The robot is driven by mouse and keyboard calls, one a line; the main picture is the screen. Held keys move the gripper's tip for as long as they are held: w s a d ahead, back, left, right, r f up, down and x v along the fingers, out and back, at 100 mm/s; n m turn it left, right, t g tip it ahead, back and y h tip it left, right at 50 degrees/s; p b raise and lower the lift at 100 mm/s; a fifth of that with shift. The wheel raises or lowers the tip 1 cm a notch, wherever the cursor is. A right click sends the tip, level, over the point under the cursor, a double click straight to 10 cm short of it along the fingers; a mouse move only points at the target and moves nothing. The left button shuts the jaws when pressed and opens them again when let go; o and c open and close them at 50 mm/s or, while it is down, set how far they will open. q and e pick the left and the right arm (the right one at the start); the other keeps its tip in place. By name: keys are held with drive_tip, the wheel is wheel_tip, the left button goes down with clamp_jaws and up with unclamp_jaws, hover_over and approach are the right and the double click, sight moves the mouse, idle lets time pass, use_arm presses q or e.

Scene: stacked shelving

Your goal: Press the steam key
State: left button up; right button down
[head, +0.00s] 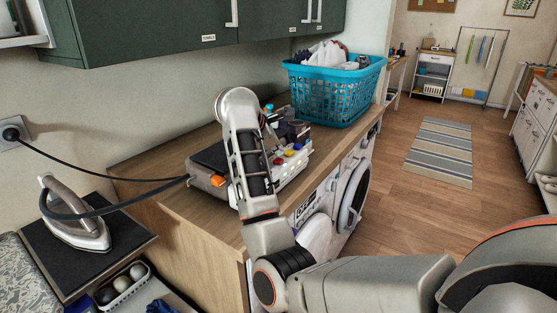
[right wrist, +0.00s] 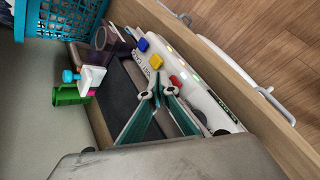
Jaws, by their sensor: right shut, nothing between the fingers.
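A grey and white appliance (head: 297,172) lies on the wooden counter with blue (head: 298,147), yellow (head: 288,153) and red (head: 278,161) keys on its panel. An orange part (head: 217,181) shows at its near left end. In the right wrist view the blue (right wrist: 143,44), yellow (right wrist: 156,61) and red (right wrist: 175,80) keys form a row. I cannot read which one is the steam key. My right gripper (right wrist: 156,92) is shut and empty, its tips appearing beside the red key; contact cannot be told. My right arm hides part of the appliance in the head view. My left gripper is not in view.
A blue laundry basket (head: 335,92) stands behind the appliance. An iron (head: 80,225) stands on a dark pad at left, with a cable crossing to the counter. Green cabinets (head: 150,30) hang above. A washing machine (head: 352,190) is under the counter. Open floor lies right.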

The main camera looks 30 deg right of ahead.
sight(278, 161)
drive_tip(key=shift+r+p, duration=1.2)
drive_tip(key=shift+r, duration=1.35)
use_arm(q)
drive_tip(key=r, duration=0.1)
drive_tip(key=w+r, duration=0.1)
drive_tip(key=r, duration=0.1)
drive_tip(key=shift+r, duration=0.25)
